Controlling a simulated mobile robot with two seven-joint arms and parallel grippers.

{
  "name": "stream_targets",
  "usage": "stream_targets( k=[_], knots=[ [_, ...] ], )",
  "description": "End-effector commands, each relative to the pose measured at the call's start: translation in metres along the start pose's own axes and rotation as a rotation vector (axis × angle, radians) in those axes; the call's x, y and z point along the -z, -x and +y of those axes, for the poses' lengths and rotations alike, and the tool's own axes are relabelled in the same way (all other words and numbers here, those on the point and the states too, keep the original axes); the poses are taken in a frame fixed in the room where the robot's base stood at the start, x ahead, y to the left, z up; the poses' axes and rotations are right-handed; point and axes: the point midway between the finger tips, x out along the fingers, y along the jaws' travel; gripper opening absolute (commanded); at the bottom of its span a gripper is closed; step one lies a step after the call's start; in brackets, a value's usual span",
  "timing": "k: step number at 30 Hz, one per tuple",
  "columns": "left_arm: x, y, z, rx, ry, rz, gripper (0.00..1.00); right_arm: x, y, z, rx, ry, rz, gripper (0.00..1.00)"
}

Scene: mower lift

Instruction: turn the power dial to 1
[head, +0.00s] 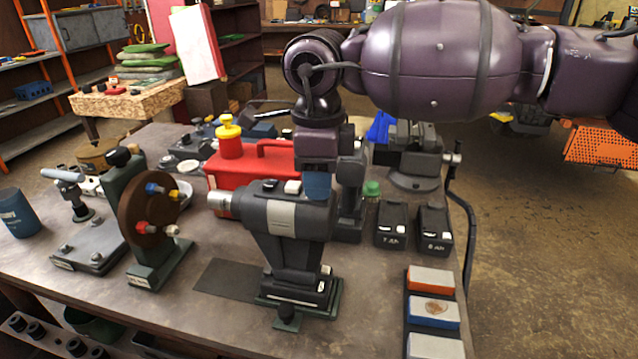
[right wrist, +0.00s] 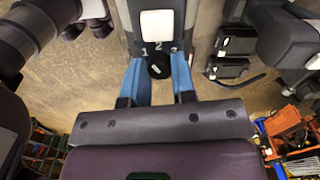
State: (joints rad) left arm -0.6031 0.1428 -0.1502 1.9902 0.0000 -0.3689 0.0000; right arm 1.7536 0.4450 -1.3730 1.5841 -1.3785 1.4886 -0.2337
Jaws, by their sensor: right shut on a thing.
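A dark grey power tool (head: 290,220) stands clamped on a green base on the bench, its silver nose pointing left. In the right wrist view its black power dial (right wrist: 159,68) sits below the white figures 1, 2 and 3 and bears a small white mark. I cannot tell for sure which figure the mark points to. My right gripper (head: 318,186) reaches down to the tool's rear from above. Its blue fingers (right wrist: 160,80) are shut on the dial, one on each side. In the head view the gripper hides the dial. My left gripper is out of view.
A red jerrycan (head: 262,172) stands behind the tool. A brown disc on a green stand (head: 150,210) is to its left. Two black batteries (head: 392,225) and several sharpening stones (head: 433,312) lie to the right. A vise (head: 415,155) is at the back right.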

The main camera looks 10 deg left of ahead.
Motion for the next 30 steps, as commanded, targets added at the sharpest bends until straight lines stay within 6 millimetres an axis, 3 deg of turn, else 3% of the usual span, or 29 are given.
stream_targets(
  k=[12,29,30],
  knots=[
    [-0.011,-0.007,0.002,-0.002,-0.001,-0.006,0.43,0.0,0.001,0.0,0.002,0.201,-0.002,0.01],
    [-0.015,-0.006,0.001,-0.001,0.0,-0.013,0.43,0.0,0.002,0.0,0.003,0.229,-0.002,0.01],
    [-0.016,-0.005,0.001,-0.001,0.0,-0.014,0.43,0.0,0.002,0.0,0.003,0.229,-0.002,0.31]
  ],
)
